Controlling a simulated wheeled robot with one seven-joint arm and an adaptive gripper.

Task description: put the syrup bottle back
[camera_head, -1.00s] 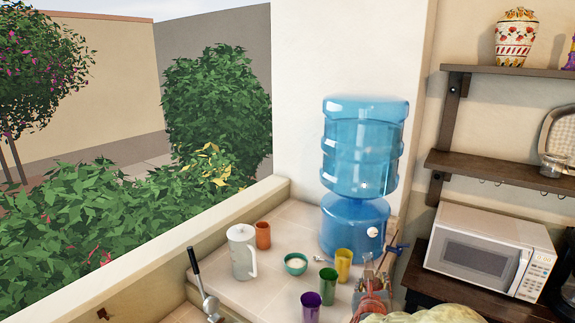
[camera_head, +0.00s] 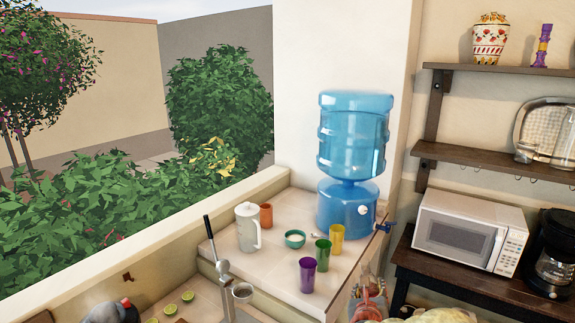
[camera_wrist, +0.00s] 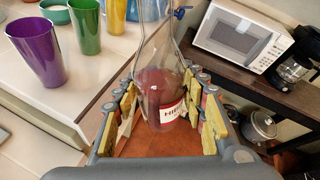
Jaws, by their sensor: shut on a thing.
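The syrup bottle (camera_wrist: 163,86) is clear glass with dark red contents low inside and a red and white label. In the wrist view my gripper (camera_wrist: 162,98) is shut around its body, with yellow-padded fingers on both sides. The bottle's top runs out of the frame. In the head view my gripper (camera_head: 369,300) shows small at the bottom edge, in front of the counter's right end. The bottle there is hard to make out.
The counter (camera_head: 262,275) holds a purple cup (camera_head: 307,275), green and yellow cups, a bowl, a white pitcher (camera_head: 248,228) and a blue water dispenser (camera_head: 350,155). At right are a microwave (camera_head: 468,230), a coffee maker (camera_head: 553,255) and two wall shelves (camera_head: 480,165).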

